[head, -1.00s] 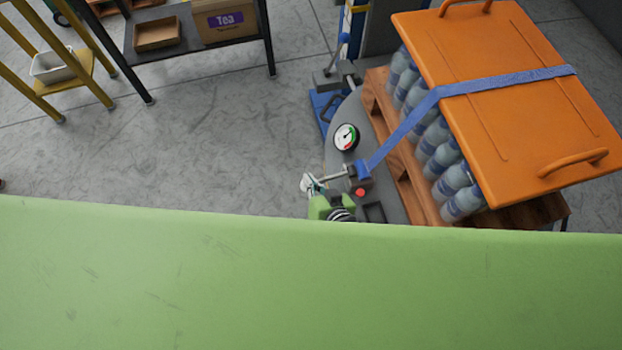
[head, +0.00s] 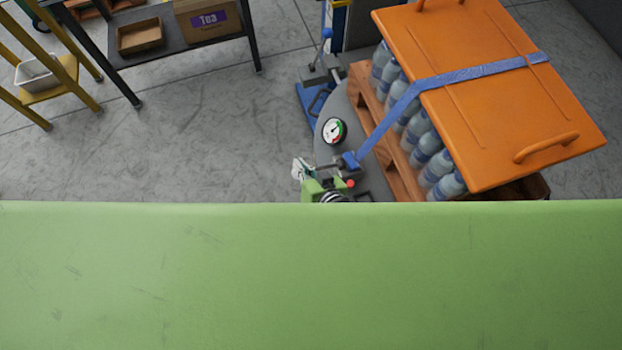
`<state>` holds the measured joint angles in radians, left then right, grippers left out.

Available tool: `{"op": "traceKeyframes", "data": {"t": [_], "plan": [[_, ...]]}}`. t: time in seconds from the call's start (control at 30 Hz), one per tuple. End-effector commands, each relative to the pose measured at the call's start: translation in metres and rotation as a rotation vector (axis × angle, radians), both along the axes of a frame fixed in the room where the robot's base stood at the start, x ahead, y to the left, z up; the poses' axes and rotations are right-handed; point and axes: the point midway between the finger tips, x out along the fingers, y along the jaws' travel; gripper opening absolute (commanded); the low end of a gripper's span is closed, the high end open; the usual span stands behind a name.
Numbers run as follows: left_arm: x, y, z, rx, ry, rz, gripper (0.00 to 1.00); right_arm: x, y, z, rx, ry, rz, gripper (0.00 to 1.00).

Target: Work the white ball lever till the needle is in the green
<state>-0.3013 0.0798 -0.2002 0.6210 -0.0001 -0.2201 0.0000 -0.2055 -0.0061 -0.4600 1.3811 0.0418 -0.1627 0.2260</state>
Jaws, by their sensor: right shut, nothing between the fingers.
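The round gauge (head: 333,131) has a white dial with green and red at its edge. Its thin needle is too small to read with certainty. Beside the blue tensioner block at the strap's lower end, a short metal lever rod (head: 328,168) reaches left. A small white shape (head: 297,168) shows at the rod's left end; I cannot tell whether it is the ball or part of my gripper. My left gripper is not in view.
A blue strap (head: 400,108) runs over an orange lid (head: 500,120) above bottles on a wooden pallet (head: 392,160). A red button (head: 350,183) sits near the lever. A blue-knobbed lever (head: 326,36) stands behind. Left of the machine, the grey floor (head: 190,140) is clear.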

Motion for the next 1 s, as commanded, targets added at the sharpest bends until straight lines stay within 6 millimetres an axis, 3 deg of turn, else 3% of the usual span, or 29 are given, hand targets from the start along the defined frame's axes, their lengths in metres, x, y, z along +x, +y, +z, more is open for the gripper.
{"op": "traceKeyframes", "data": {"t": [0.03, 0.1, 0.5, 1.0], "plan": [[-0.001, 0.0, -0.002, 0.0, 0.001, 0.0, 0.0, -0.015, -0.004, -0.002, -0.005, 0.013, 0.002, 0.0], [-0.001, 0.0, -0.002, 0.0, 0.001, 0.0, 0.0, -0.025, -0.008, 0.004, -0.005, 0.013, 0.002, 0.0], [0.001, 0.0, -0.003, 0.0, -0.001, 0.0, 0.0, -0.07, -0.027, 0.039, -0.003, 0.006, 0.001, 0.0], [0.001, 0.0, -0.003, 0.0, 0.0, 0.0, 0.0, -0.076, -0.03, 0.046, -0.003, 0.004, 0.001, 0.0]]}}
